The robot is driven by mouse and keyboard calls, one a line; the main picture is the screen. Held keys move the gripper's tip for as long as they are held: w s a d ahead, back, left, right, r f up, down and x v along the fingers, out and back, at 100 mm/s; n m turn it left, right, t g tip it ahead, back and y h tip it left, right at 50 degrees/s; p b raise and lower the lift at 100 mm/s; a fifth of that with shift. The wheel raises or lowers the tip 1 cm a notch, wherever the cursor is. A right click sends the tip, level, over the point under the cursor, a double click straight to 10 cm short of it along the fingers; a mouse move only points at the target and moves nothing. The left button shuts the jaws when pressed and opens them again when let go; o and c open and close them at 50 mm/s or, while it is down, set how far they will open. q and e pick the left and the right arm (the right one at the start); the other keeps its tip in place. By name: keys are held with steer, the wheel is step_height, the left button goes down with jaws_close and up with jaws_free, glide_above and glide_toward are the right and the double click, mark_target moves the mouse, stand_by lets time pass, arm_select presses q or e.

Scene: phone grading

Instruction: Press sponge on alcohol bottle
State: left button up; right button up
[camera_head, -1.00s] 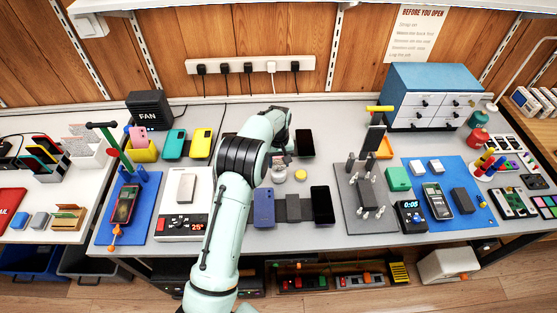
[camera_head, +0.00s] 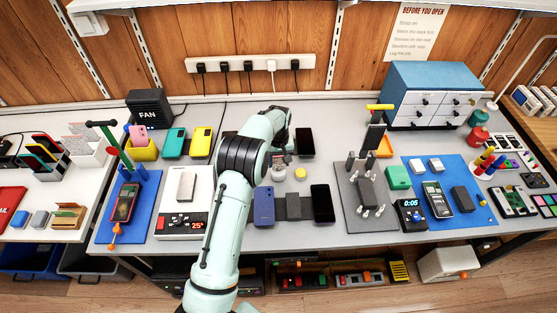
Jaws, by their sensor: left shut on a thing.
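A small clear bottle (camera_head: 279,174) stands on the grey table, just right of my left forearm. I take it for the alcohol bottle. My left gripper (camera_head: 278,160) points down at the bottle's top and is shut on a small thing. This is likely the sponge, but the arm and wrist hide most of it. I cannot tell whether it touches the bottle. A small round yellow-topped piece (camera_head: 300,174) sits right beside the bottle. My right gripper does not show.
A dark phone (camera_head: 306,142) lies behind the bottle. A purple phone (camera_head: 264,206), a grey pad (camera_head: 293,207) and a black phone (camera_head: 321,204) lie in front. A grey fixture plate (camera_head: 352,213) stands to the right. A white heating plate (camera_head: 171,200) is on the left.

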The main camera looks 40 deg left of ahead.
mark_target(279, 161)
arm_select(q)
steer(key=shift+w+r+p, duration=0.1)
steer(key=shift+r+p, duration=0.55)
steer(key=shift+r, duration=1.25)
steer(key=shift+r+p, duration=0.5)
steer(key=shift+r, duration=1.15)
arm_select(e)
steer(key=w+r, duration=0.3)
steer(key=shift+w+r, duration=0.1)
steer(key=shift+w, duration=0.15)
